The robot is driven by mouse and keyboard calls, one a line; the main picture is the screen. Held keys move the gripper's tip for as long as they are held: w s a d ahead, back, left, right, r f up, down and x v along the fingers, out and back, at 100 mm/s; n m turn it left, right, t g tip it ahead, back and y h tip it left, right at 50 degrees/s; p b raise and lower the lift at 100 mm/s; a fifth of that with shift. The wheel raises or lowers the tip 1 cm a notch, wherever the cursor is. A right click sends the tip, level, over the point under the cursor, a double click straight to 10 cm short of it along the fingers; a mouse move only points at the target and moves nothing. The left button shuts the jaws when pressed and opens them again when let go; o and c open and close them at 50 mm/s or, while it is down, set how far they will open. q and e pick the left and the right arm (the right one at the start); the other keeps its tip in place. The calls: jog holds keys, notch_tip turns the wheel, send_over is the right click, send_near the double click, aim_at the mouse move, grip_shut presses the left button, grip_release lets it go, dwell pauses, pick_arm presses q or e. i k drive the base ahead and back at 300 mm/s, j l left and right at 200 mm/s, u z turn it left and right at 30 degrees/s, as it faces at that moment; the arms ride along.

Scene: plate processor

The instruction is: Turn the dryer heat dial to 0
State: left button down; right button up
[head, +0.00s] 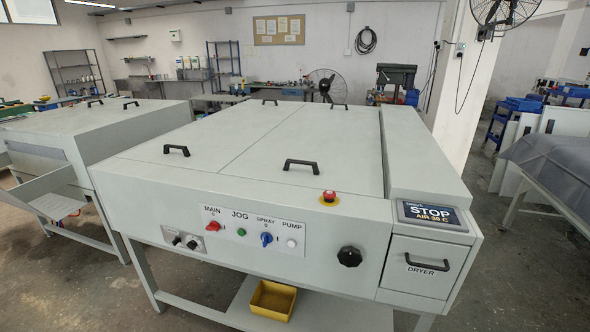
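The plate processor (290,180) is a large pale grey machine that fills the middle of the head view. A big black round knob (349,256) sits on its front face at the right, beside the drawer marked DRYER (430,267). Two small dark knobs (184,241) sit on a plate at the front left. I cannot read a label or scale on any of these knobs, so I cannot tell which is the heat dial or its setting. A display (432,214) above the drawer reads STOP and an air temperature. Neither of my grippers is in view.
The front panel (250,231) carries a red MAIN switch, green JOG button, blue SPRAY switch and white PUMP button. A red stop button (329,197) stands on the top edge. A yellow bin (272,300) sits on the lower shelf. Nothing blocks the front face.

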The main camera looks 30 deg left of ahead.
aim_at(192, 245)
jog(key=u, duration=1.95)
jog(key=i+j+z, duration=0.4)
jog(key=j, duration=0.25)
jog(key=j+z, duration=0.15)
jog(key=j, duration=0.15)
jog(key=i+j+z, duration=0.2)
jog(key=j, duration=0.2)
jog(key=j+z, duration=0.2)
jog(key=j, duration=0.15)
